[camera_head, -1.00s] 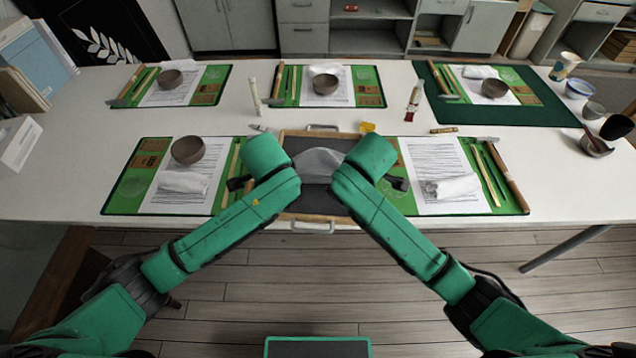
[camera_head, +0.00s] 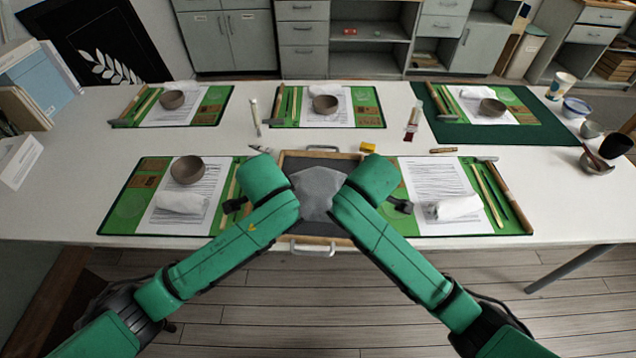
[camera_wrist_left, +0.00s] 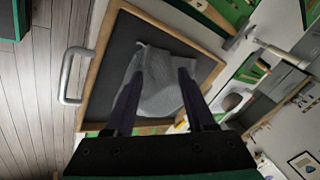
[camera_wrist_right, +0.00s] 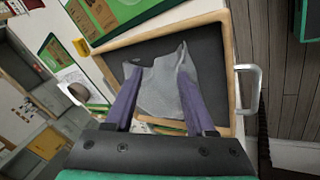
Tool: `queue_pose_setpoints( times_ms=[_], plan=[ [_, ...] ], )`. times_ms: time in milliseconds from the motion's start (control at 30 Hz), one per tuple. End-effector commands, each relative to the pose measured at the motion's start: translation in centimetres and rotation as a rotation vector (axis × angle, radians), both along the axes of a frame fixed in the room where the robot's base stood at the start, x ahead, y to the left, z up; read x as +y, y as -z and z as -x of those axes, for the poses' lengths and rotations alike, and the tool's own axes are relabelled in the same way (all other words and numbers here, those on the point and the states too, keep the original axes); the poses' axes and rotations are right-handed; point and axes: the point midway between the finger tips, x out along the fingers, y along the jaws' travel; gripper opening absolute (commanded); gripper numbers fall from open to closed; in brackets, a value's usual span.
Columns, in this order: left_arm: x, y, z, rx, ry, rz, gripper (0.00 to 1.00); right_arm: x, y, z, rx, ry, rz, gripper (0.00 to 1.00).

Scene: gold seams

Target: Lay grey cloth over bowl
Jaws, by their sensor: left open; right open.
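The grey cloth (camera_head: 318,188) lies in the dark, wood-framed tray (camera_head: 290,229) at the table's front middle, between my arms. It looks raised and creased, with pointed corners, in the left wrist view (camera_wrist_left: 160,88) and right wrist view (camera_wrist_right: 160,88). No bowl shows in the tray; anything under the cloth is hidden. My left gripper (camera_wrist_left: 161,74) is open, its two fingers apart over the cloth. My right gripper (camera_wrist_right: 159,74) is open over it too. Whether the fingers touch the cloth is unclear.
A brown bowl (camera_head: 187,170) and a rolled white cloth (camera_head: 182,203) sit on the front left mat. The front right mat holds a white cloth (camera_head: 455,207) and tools. Several more bowls stand on the back mats. Brushes and a yellow block (camera_head: 368,147) stand behind the tray.

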Motion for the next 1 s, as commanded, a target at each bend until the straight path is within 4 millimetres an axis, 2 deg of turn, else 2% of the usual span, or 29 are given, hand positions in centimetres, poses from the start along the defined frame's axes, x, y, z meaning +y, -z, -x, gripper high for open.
queue_pose_setpoints(
  times_ms=[100, 433, 900, 1000],
  plan=[
    [-0.1, -2.1, 1.2, -0.002, 0.003, 0.003, 0.55, 0.1, -2.1, 1.2, -0.003, -0.003, -0.002, 0.55],
    [-0.1, -6.9, 5.0, -0.002, 0.003, 0.003, 0.55, 0.1, -6.9, 5.0, -0.002, -0.001, -0.002, 0.55],
    [0.0, -7.1, 5.2, 0.000, 0.001, 0.001, 0.55, 0.0, -7.1, 5.2, -0.001, 0.000, -0.001, 0.55],
    [-0.2, -6.5, 5.7, 0.014, -0.013, 0.036, 0.55, -0.1, -6.4, 5.6, 0.014, 0.020, -0.032, 0.55]
  ],
)
